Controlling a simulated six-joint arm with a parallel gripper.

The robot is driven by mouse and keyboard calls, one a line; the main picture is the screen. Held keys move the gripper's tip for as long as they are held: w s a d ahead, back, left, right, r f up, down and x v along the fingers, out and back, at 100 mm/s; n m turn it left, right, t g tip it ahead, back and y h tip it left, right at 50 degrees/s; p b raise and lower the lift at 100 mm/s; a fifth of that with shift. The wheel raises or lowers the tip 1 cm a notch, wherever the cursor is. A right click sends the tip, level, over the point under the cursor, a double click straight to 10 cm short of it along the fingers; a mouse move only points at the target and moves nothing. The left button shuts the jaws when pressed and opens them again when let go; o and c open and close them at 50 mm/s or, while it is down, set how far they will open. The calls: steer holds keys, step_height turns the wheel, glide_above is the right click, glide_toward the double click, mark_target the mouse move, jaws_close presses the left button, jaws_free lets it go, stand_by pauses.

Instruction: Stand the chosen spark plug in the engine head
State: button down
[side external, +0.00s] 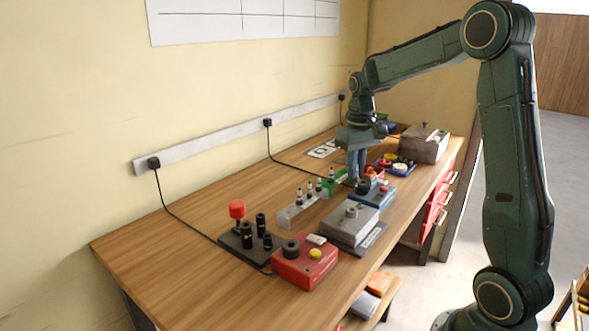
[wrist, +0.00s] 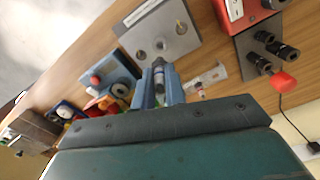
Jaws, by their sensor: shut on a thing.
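My gripper (side external: 357,175) has its blue fingers pointing down over the middle of the bench. In the wrist view, the gripper (wrist: 159,72) is shut on a spark plug (wrist: 158,66), a slim grey piece with a dark end; the side view hides it behind the fingers. The grey metal block (side external: 350,226), seemingly the engine head, stands nearer the camera than my gripper. Its flat top (wrist: 178,42) with several round features shows beyond the fingertips in the wrist view. The plug appears apart from it. A pale rack (side external: 290,216) holds several upright spark plugs (side external: 309,190).
A blue box (side external: 371,195) with a red button stands close by my fingers. A red box (side external: 305,265) and a dark stand with black posts and a red knob (side external: 237,210) are nearer the camera. A grey case (side external: 424,148) is at the far end.

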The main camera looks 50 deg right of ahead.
mark_target(354, 184)
steer(key=shift+f, duration=0.15)
steer(key=shift+f, duration=2.45)
steer(key=shift+f, duration=1.45)
steer(key=c, duration=1.4)
jaws_free()
steer(key=shift+o, duration=0.2)
steer(key=shift+r, duration=3.55)
